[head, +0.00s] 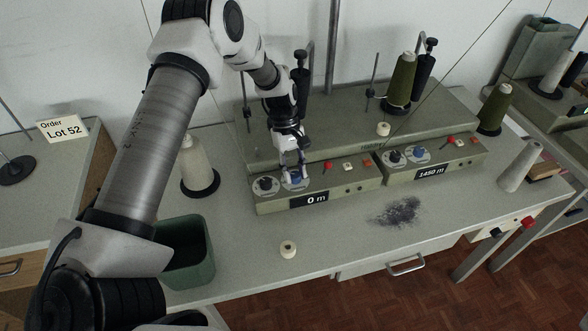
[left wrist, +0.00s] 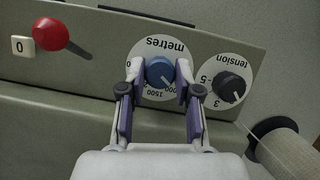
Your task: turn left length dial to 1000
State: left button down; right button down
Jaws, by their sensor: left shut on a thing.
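The left length dial is a blue knob (left wrist: 159,73) on a round white plate marked "metres", seen upside down in the left wrist view. My left gripper (head: 294,176) reaches down onto it from above, its two fingers shut on the knob from either side. In the head view the fingers mostly hide the knob. The display (head: 309,199) below it reads "0 m". Beside it is a black tension knob (left wrist: 229,87) on its own white plate. My right gripper is not in view.
A second unit has its own blue dial (head: 417,154) and a display (head: 430,171) reading "1450 m". A red-knobbed lever (left wrist: 50,34) is beside the held dial. A green bin (head: 201,262), white cone (head: 194,160) and small spool (head: 288,250) stand around. Dark fluff (head: 397,212) lies on the table.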

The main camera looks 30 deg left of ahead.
pick_arm(q)
jog(key=shift+m, duration=0.8)
jog(key=shift+g+y, duration=0.3)
jog(key=c, duration=0.8)
grip_release()
jog(key=v, duration=1.2)
jog(key=shift+f, duration=0.1)
